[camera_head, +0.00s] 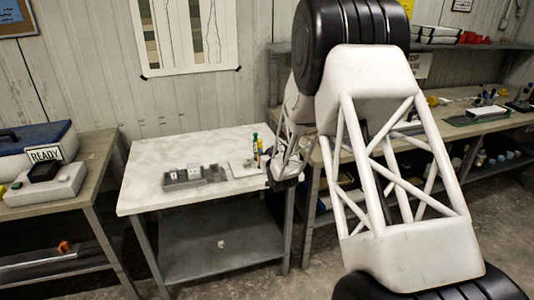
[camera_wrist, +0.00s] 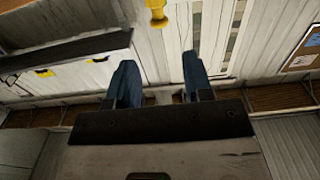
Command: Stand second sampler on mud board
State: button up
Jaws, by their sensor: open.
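In the head view, a slim upright item with a green top (camera_head: 255,145) and a yellow one (camera_head: 261,148) stand close together near the right back of the white table (camera_head: 150,170). They look like samplers, but I cannot tell which is the second. A pale flat board (camera_head: 240,168), possibly the mud board, lies just left of them. My gripper (camera_wrist: 157,82) is open and empty in the wrist view, its two blue fingers apart. A yellow piece (camera_wrist: 157,13) shows beyond the fingers at the top; its identity is unclear. My arm hides part of the table's right end.
A grey compartmented block (camera_head: 190,178) sits mid-table, left of the board. The table's left part is clear. A side bench with a READY sign (camera_head: 45,154) and blue case stands left. A cluttered workbench (camera_head: 460,122) runs along the right.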

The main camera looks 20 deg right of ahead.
jog(key=s+a+r+g+h, duration=0.1)
jog(key=s+a+r+g, duration=0.2)
jog(key=s+r, duration=0.5)
jog(key=s+a+r+g, duration=0.35)
jog(key=s+r, duration=0.25)
jog(key=s, duration=0.4)
jog(key=s+a+r+g, duration=0.1)
jog(key=s+a+g, duration=0.1)
jog(key=s, duration=1.1)
jog(key=s+a+r+g, duration=0.1)
jog(key=s+g, duration=0.3)
jog(key=s, duration=1)
jog(key=s+a+r+g, duration=0.2)
jog(key=s+g, duration=0.1)
jog(key=s, duration=1)
jog(key=shift+s+a+y, duration=0.15)
jog(key=shift+a+y, duration=0.2)
jog(key=shift+y, duration=0.05)
